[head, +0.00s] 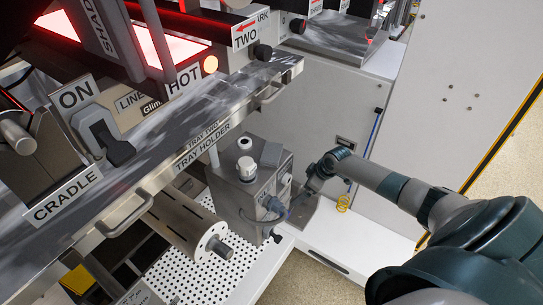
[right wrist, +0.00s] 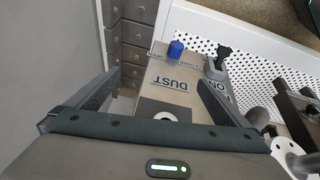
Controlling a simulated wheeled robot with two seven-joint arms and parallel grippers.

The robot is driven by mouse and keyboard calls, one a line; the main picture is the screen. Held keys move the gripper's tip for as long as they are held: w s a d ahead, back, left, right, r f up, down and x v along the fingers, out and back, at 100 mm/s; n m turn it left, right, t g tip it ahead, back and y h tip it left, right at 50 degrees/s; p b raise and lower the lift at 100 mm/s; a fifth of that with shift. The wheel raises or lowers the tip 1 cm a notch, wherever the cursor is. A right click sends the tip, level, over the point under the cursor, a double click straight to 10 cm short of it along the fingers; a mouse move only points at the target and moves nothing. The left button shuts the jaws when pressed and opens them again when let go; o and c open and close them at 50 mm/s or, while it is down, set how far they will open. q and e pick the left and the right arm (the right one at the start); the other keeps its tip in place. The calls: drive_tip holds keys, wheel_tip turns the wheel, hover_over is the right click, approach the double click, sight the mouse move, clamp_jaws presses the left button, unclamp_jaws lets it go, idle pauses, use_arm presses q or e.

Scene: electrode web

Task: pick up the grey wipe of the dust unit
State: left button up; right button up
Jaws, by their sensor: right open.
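The dust unit is a grey metal box (head: 240,200) below the tray holder in the head view. Its DUST label (right wrist: 169,83) shows in the right wrist view. I cannot tell for sure whether this block is the grey wipe. My right gripper (head: 302,198) is beside the right side of the box. In the right wrist view its open fingers (right wrist: 163,78) stand apart, with the labelled face between and beyond them. Nothing is seen held. My left gripper is not in view.
A dark square with a white ring (right wrist: 165,111) is close to my palm. The tray holder rail (head: 185,160) overhangs at the left. White perforated board (head: 170,255) lies below.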

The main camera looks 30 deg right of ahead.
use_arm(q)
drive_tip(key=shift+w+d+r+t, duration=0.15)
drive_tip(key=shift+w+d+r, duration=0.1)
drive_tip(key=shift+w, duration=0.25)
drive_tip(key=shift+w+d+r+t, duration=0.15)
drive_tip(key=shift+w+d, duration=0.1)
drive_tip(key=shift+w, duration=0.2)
use_arm(e)
wheel_tip(320, 180, up, 20)
drive_tip(key=d+n+g+y, duration=0.1)
drive_tip(key=d+n, duration=0.1)
drive_tip(key=n, duration=0.1)
drive_tip(key=shift+d+g+y, duration=0.3)
drive_tip(key=shift+w+r, duration=0.1)
drive_tip(key=shift+w, duration=0.05)
drive_tip(key=p, duration=0.3)
hover_over(279, 153)
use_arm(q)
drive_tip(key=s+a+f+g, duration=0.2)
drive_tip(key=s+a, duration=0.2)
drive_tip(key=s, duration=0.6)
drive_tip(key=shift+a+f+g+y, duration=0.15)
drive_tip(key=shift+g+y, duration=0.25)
